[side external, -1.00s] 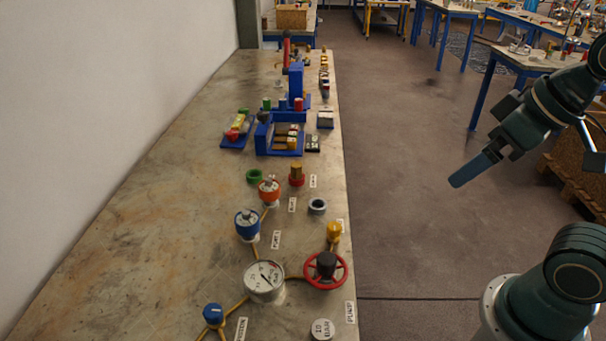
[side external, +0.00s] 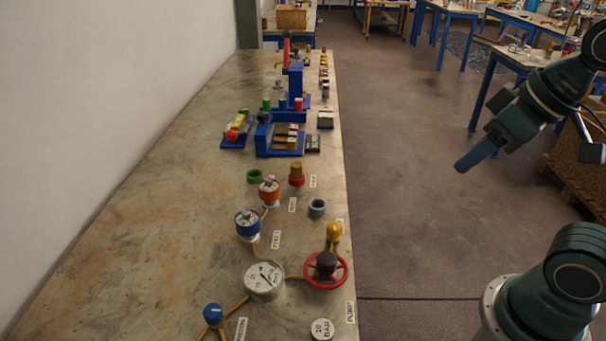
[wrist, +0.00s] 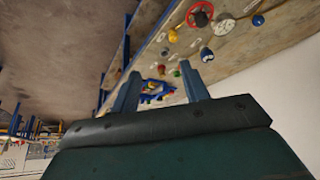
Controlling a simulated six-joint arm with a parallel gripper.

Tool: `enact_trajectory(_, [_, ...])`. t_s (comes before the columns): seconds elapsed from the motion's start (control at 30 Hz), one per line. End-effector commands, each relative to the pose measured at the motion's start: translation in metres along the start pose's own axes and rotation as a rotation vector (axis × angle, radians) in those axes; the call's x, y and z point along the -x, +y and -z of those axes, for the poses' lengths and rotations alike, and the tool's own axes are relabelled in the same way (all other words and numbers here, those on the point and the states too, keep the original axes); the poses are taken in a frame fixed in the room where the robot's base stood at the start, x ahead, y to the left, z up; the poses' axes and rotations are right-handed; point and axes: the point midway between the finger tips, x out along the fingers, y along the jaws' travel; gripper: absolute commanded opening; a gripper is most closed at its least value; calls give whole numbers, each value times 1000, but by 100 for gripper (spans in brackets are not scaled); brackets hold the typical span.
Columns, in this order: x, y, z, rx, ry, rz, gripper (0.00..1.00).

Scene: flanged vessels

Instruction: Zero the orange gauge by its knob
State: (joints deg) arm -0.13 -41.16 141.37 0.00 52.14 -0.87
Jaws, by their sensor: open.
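The orange gauge (side external: 269,192) stands upright on the bench in the side view, with a pale dial face and a small knob-like part on top. Its needle reading is too small to tell. My gripper (side external: 463,166) hangs over the floor to the right of the bench, well apart from the gauge. In the wrist view my gripper (wrist: 160,70) is open, with two blue fingers spread and nothing between them. The orange gauge cannot be made out clearly there; a finger seems to cover it.
A blue gauge (side external: 247,226), large white gauge (side external: 263,281), red handwheel (side external: 326,269), yellow knob (side external: 334,232) and grey ring (side external: 317,207) stand near the orange gauge. A green ring (side external: 255,176) and brown-topped red part (side external: 296,174) lie behind it. The left bench is clear.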

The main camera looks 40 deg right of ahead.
Motion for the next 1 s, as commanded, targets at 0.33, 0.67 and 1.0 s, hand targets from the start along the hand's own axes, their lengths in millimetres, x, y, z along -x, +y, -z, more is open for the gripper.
enact_trajectory(0.33, [5, -3, 65, 108, -61, 11, 41])
enact_trajectory(0.67, [-7, -9, 141, 240, -132, 30, 41])
enact_trajectory(1.0, [-41, -17, 213, 376, -203, 57, 41])
